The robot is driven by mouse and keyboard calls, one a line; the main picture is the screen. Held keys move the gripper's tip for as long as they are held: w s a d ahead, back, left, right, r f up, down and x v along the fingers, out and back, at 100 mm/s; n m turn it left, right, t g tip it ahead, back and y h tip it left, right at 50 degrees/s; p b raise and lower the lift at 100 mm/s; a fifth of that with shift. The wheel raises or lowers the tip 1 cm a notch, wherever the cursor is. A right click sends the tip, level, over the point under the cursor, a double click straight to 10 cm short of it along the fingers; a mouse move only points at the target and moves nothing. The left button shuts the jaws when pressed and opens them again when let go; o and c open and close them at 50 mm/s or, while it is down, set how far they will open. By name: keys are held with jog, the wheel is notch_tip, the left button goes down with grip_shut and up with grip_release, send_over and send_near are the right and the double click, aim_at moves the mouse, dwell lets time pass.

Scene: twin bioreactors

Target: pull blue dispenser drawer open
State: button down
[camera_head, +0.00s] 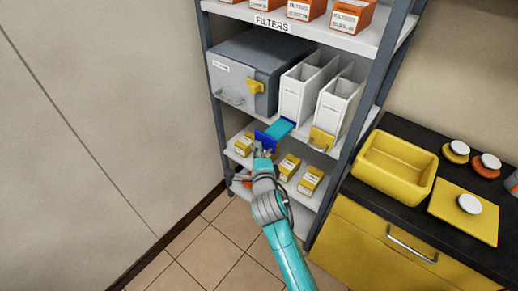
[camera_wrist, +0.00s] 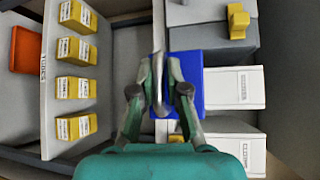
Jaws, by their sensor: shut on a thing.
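The blue drawer front (camera_head: 265,141) stands out from the middle shelf in the head view. A light-blue drawer body (camera_head: 281,129) runs back from it toward the white dispensers, so the drawer appears pulled out. In the wrist view the blue front (camera_wrist: 192,78) faces me, with a grey curved handle (camera_wrist: 158,88) on it. My gripper (camera_head: 263,152) is at the front of the drawer. In the wrist view my gripper (camera_wrist: 159,72) is shut on the handle, one finger on each side.
A grey box (camera_head: 238,83) with a yellow latch (camera_head: 255,86) and two white dispensers (camera_head: 301,92) stand on the middle shelf. Yellow cartons (camera_head: 310,179) line the lower shelf. A yellow bin (camera_head: 394,164) stands on the counter at right. The floor at left is clear.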

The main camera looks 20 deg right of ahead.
jog(key=c, duration=1.5)
grip_release()
jog(key=shift+f, duration=0.3)
jog(key=shift+r, duration=0.2)
jog(key=shift+s, duration=0.1)
jog(key=v, duration=1.1)
jog(key=shift+s, duration=0.35)
